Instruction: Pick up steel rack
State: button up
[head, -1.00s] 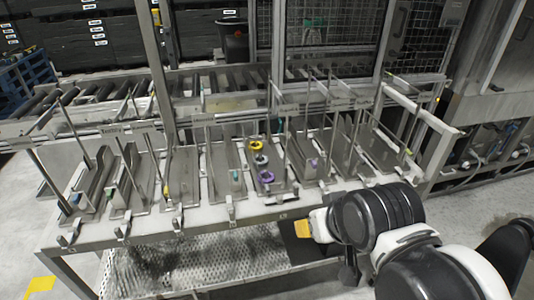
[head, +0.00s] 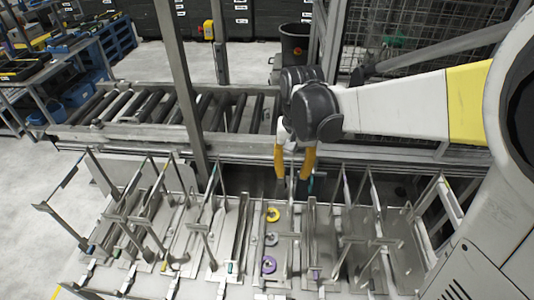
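Several steel racks stand side by side on a white table (head: 85,270): thin trays with upright posts and bars, such as one steel rack (head: 228,240) left of centre. I cannot tell which one the task means. My gripper (head: 294,180) points down at the table's back edge, behind the racks. Its two orange fingers are apart, and no rack shows between them. A dark bluish item lies by the fingertips; contact is unclear.
A roller conveyor (head: 160,108) runs behind the table. A metal post (head: 183,80) rises at the table's back left. A black bin (head: 295,45) and wire mesh fence (head: 420,40) stand behind.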

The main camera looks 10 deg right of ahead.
aim_at(291, 192)
jog(key=f, duration=0.6)
jog(key=f+b, duration=0.1)
jog(key=f, duration=0.2)
jog(key=shift+w+d+f, duration=0.25)
jog(key=shift+f, duration=0.6)
jog(key=shift+f+b, duration=0.2)
jog(key=shift+b, duration=0.3)
grip_shut()
